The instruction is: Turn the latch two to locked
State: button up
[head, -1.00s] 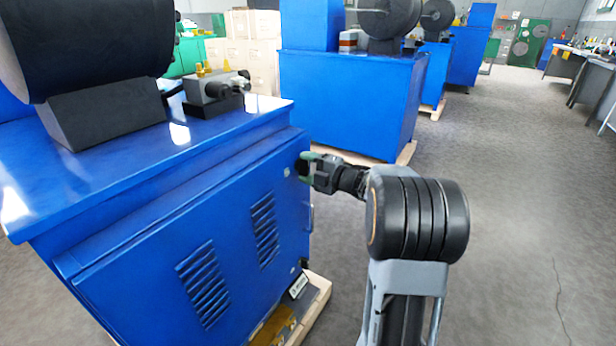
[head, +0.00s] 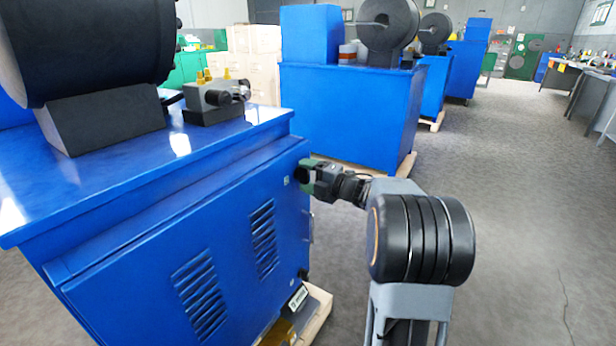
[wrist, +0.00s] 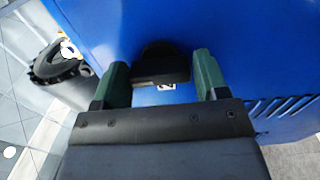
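A black latch (wrist: 162,65) on the blue cabinet door shows in the wrist view, between the two green fingers of my gripper (wrist: 162,78). The fingers are open, one on each side of the latch, with blue door visible in the gaps. In the head view my gripper (head: 305,178) is at the upper right corner of the door (head: 150,265) and largely hides this latch. A second black latch (head: 303,275) sits at the lower right of the door, apart from my gripper. I cannot read which way the upper latch is turned.
A handle (head: 311,226) is on the door's right edge between the latches. The cabinet stands on a wooden pallet (head: 316,318). Another blue machine cabinet (head: 345,115) stands behind. The grey floor (head: 530,220) to the right is open.

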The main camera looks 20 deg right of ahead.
jog(key=o, duration=0.3)
jog(key=p+v, duration=0.3)
jog(key=v, duration=1)
jog(key=shift+s+d+p, duration=0.25)
jog(key=shift+s+p, duration=0.1)
jog(key=shift+p, duration=0.05)
jog(key=w+a+r+m+h+p, duration=0.2)
jog(key=r+m+h+p, duration=0.4)
jog(key=r+m+p, duration=0.35)
jog(key=w+a+r+m+h+p, duration=0.2)
jog(key=r+m+h+p, duration=0.45)
jog(key=r+p, duration=0.5)
jog(key=s+a+r+m+g+y+p, duration=0.1)
jog(key=s+a+r+m+g+p, duration=0.3)
jog(key=s+a+p, duration=0.3)
jog(key=s+a+r+m+g+y+p, duration=0.1)
jog(key=s+a+r+m+g+p, duration=0.3)
jog(key=s+a+g+p, duration=0.3)
jog(key=s+a+p, duration=0.1)
jog(key=s, duration=0.3)
jog(key=shift+s+m+p, duration=0.3)
jog(key=shift+s+m, duration=0.05)
jog(key=shift+m, duration=0.05)
